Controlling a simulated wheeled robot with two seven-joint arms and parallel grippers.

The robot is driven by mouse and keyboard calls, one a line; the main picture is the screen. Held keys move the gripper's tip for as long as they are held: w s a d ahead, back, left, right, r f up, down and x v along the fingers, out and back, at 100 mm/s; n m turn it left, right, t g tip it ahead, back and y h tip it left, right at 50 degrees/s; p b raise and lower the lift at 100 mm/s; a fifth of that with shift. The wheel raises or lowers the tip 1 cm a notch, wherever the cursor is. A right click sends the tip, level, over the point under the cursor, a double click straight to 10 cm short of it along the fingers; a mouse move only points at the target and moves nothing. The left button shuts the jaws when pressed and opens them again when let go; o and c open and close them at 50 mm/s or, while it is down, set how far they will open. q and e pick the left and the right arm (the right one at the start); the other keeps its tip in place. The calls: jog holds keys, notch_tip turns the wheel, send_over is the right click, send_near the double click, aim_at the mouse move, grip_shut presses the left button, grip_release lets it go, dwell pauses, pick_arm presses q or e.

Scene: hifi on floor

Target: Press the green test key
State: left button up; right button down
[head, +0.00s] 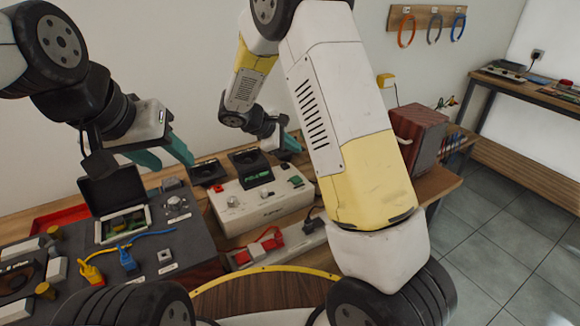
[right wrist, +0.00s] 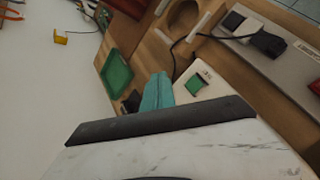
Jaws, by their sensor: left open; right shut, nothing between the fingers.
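The green test key (head: 296,181) sits at the right end of the top of a white tester box (head: 262,206), which has a lit green display. In the right wrist view the green key (right wrist: 194,84) shows on a white corner of the box. My right gripper (head: 287,147) is shut and empty, behind the box and above its right end, partly hidden by its own arm. In the right wrist view its teal fingertips (right wrist: 159,76) appear just left of the key, apart from it in the picture. My left gripper (head: 175,164) is open and empty, above the dark panel at left.
A red button (head: 218,188) and knobs share the box top. A red connector (head: 259,246) lies in front. A dark panel with cables (head: 128,257) is at left; a reddish-brown box (head: 419,134) stands at right. A green tray (right wrist: 116,74) shows in the wrist view.

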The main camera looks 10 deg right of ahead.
aim_at(294, 180)
jog(key=shift+f, duration=4.4)
jog(key=shift+f, duration=0.1)
jog(key=shift+f, duration=0.3)
